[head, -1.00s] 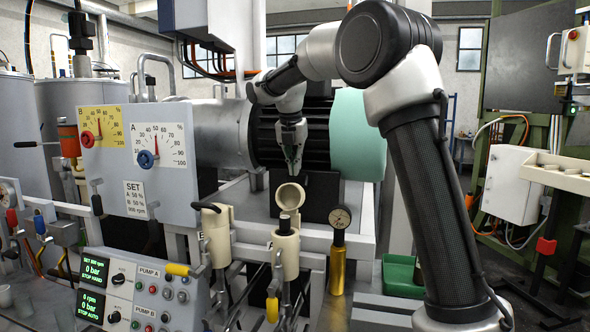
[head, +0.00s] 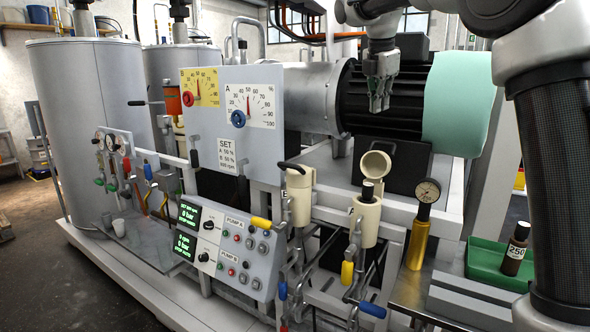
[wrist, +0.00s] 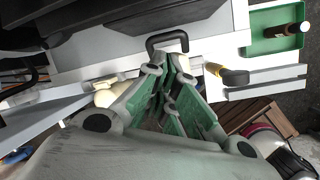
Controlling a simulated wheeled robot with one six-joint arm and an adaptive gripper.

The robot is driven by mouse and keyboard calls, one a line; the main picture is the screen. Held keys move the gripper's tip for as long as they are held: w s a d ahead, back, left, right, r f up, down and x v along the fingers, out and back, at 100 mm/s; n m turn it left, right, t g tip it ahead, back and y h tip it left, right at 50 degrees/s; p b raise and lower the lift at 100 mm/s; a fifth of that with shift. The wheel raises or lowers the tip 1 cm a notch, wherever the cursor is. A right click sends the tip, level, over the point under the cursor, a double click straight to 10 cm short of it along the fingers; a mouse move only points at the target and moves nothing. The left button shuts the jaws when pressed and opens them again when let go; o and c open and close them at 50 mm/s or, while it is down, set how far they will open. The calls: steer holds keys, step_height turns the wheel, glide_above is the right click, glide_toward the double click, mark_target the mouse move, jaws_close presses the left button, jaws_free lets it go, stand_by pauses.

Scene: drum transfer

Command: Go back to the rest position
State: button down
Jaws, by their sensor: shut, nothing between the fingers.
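My gripper (head: 379,104) hangs fingers down in front of the dark ribbed motor (head: 350,98) in the head view. Its fingers are closed with nothing between them. In the wrist view the green-padded fingers (wrist: 172,100) meet in the middle of the picture, near a black handle (wrist: 167,41). My arm comes in from the upper right of the head view. It stands apart from the cream cups below.
Below my gripper are two cream cups (head: 366,218), one with an open lid, and a brass gauge (head: 418,236). A green tray (head: 487,262) with a brown bottle (head: 514,248) is at the right. A panel with two dials (head: 225,125) and steel tanks (head: 85,120) stand left.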

steer(key=s+f+m, duration=0.3)
steer(key=f+m, duration=0.3)
steer(key=s+d+f+m, duration=0.3)
steer(key=s+m, duration=0.2)
steer(key=s, duration=0.6)
steer(key=s+d+f+m+y, duration=0.1)
steer(key=s+d+f+m, duration=0.3)
steer(key=s, duration=0.8)
steer(key=s+d+f+m+t, duration=0.1)
steer(key=s+d+f+m, duration=0.2)
steer(key=s+m, duration=0.5)
steer(key=s, duration=0.4)
steer(key=shift+s+d+f+y, duration=0.15)
steer(key=shift+d+f+y, duration=0.15)
steer(key=shift+d+f, duration=0.1)
